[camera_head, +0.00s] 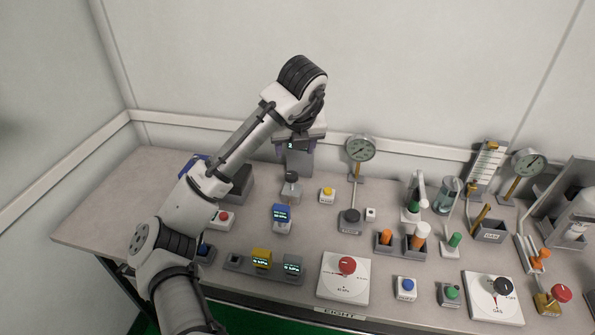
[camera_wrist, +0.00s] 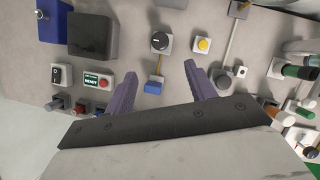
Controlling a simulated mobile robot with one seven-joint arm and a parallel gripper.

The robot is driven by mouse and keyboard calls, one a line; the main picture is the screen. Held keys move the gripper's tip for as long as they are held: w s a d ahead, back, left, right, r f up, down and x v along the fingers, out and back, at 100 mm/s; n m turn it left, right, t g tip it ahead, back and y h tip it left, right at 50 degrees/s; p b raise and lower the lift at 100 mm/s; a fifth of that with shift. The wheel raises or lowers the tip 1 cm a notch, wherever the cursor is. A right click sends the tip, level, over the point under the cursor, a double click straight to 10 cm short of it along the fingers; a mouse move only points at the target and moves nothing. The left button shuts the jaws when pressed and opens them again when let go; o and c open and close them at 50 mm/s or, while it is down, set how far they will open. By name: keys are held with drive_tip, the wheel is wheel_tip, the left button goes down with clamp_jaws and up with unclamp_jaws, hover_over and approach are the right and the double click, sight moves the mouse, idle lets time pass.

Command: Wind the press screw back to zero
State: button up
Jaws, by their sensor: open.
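I cannot tell for sure which control is the press screw. A black knob on a pale block (camera_head: 291,187) stands near the back, and it also shows in the wrist view (camera_wrist: 160,41) with a pale mark on its top. A dark round knob (camera_head: 350,216) stands at the foot of a dial gauge (camera_head: 360,149). A red knob (camera_head: 347,265) sits on a white panel at the front. My gripper (camera_wrist: 160,69) is open and empty, above the table near the pale block. Its fingertips are partly hidden in the head view.
A blue tester (camera_head: 281,218) with a lit display is in front of the black knob. A dark box (camera_head: 236,182) is at the left, and a yellow button (camera_head: 327,195) is at the right. Tubes, a second gauge (camera_head: 529,162) and stands crowd the right. The far left table is bare.

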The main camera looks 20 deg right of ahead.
sight(292, 175)
drive_tip(key=x, duration=1.3)
drive_tip(key=shift+r, duration=0.1)
drive_tip(key=shift+c, duration=0.4)
drive_tip(key=c, duration=0.9)
drive_tip(key=shift+n, duration=0.4)
